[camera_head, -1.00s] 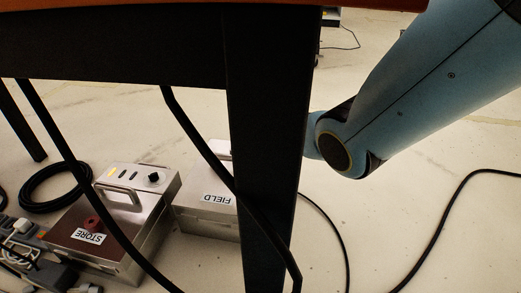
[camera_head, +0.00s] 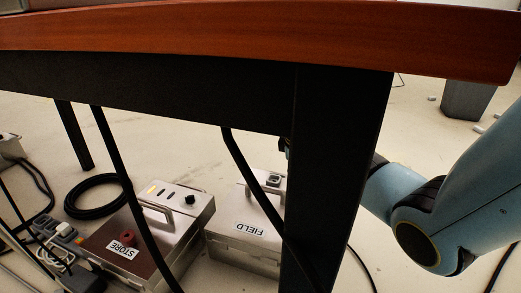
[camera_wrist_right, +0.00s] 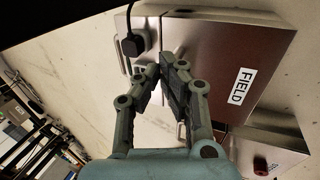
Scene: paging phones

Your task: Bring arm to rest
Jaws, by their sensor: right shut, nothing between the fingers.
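My right arm (camera_head: 440,210) comes in from the right and passes behind the black table leg, which hides most of its far end. In the right wrist view my right gripper (camera_wrist_right: 164,68) has its fingertips together with nothing between them. It appears in front of the case labelled FIELD (camera_wrist_right: 225,65), near a black plug (camera_wrist_right: 133,44) and the case's handle. The FIELD case also shows in the head view (camera_head: 238,220), partly behind the leg. My left gripper is not in view.
A wooden tabletop (camera_head: 200,35) and its black leg (camera_head: 335,150) stand between the camera and the arm. A STORE case (camera_head: 190,235), coiled cable (camera_head: 98,196) and power strip (camera_head: 62,236) lie on the floor. A grey bin (camera_head: 466,100) stands at the back right.

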